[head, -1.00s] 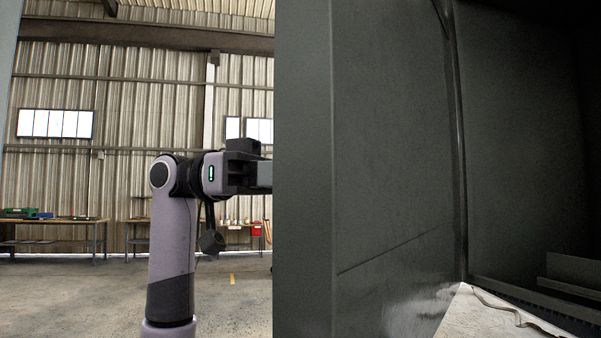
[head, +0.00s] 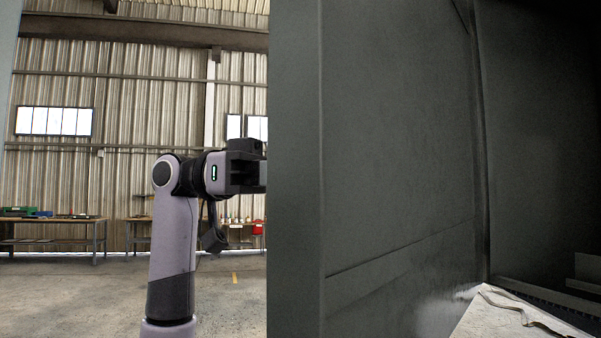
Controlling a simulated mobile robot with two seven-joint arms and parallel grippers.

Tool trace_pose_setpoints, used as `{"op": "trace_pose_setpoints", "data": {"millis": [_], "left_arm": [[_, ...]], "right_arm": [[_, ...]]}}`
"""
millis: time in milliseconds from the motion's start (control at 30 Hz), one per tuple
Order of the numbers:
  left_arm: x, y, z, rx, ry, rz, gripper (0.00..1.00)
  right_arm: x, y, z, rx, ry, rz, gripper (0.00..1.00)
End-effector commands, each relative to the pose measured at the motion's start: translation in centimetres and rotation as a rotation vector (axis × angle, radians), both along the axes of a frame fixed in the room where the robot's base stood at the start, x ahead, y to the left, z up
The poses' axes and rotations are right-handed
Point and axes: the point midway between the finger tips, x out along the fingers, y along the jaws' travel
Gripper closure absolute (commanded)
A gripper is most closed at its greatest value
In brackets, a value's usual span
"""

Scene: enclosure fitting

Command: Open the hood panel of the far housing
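A large dark grey panel (head: 400,150) stands upright and close in the head view, from the middle to the right of centre. It looks like a hinged panel standing open, with its near edge (head: 295,170) towards me. To its right is the dark inside of a housing (head: 540,150). My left arm rises at the left of centre, and its gripper end (head: 245,172) reaches right to the panel's near edge. The fingertips are hidden behind that edge, so I cannot tell whether they are open or touching it. My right gripper is not in view.
A light surface (head: 490,318) with a pale cable or strip (head: 510,303) lies low inside the housing at the lower right. Workbenches (head: 60,222) stand far back along the corrugated wall (head: 140,190). The concrete floor (head: 70,290) at the left is clear.

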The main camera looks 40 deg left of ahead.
Motion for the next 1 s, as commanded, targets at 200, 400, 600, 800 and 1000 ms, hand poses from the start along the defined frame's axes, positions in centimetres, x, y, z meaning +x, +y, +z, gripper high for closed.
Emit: {"op": "trace_pose_setpoints", "data": {"millis": [200,400,600,800,1000], "left_arm": [[0.09,0.04,0.06,-0.002,0.0,0.002,1.0],[0.09,0.04,0.06,-0.002,0.0,0.002,1.0],[0.09,0.04,0.06,-0.002,0.0,0.002,0.77],[0.07,0.02,0.04,-0.001,0.001,0.001,0.66],[-0.12,0.43,-0.01,-0.001,0.001,0.002,0.66]], "right_arm": [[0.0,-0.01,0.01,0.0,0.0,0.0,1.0],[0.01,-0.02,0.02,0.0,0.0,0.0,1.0],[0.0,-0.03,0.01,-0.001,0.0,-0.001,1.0],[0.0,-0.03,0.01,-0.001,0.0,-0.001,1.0],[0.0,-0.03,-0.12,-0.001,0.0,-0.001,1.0]]}}
